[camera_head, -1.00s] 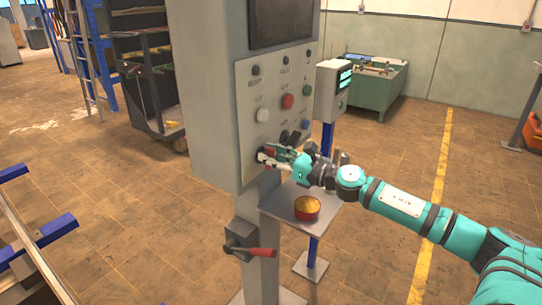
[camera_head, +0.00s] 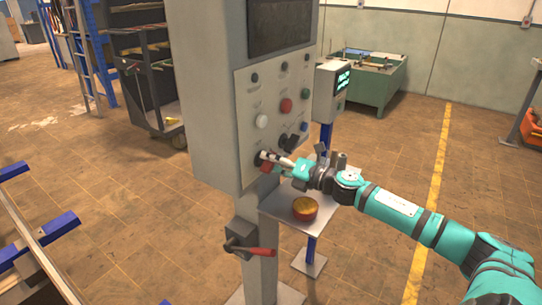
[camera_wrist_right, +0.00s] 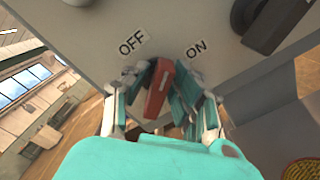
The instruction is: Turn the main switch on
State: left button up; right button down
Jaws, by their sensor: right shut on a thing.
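The main switch has a red handle (camera_head: 266,167) at the lower left of the grey control panel (camera_head: 246,108). In the right wrist view the red handle (camera_wrist_right: 158,90) stands between the fingers of my right gripper (camera_wrist_right: 160,100), slightly tilted. An OFF label (camera_wrist_right: 132,42) is on its upper left and an ON label (camera_wrist_right: 197,49) on its upper right. My right gripper (camera_head: 270,160) is shut on the handle at the panel face, reaching in from the right. The fingers partly hide the switch base. My left gripper is not in view.
The panel also bears a red button (camera_head: 286,105), a white button (camera_head: 262,121) and black knobs (camera_head: 290,141). Below are a small shelf (camera_head: 272,206) with a yellow-and-red round object (camera_head: 305,208) and a red-handled lever (camera_head: 252,251). Open floor lies to the right.

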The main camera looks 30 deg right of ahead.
jog(key=m+p, duration=0.2)
jog(key=m, duration=0.2)
jog(key=shift+d, duration=0.1)
jog(key=shift+f+m+p, duration=0.2)
jog(key=shift+m+p, duration=0.55)
jog(key=shift+m, duration=0.85)
jog(key=c, duration=1.3)
grip_release()
jog(key=shift+s+d+f, duration=0.15)
jog(key=shift+s+d, duration=0.05)
jog(key=shift+s, duration=0.2)
jog(key=v, duration=1.1)
jog(key=shift+s, duration=0.1)
